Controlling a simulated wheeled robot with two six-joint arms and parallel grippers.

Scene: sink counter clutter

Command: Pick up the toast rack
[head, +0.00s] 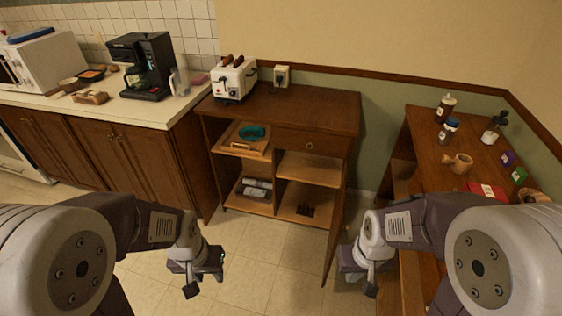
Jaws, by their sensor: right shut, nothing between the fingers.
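I cannot pick out the toast rack for certain. My right gripper (364,284) is shut and empty, low beside the open cabinet door and the right table.
The cabinet (310,98) carries a white toaster (234,80). Its door (334,235) stands open towards me. A teal dish (251,133) sits on the upper left shelf. A coffee maker (142,66) stands on the left counter. Bottles and a wooden mug (461,163) crowd the right table.

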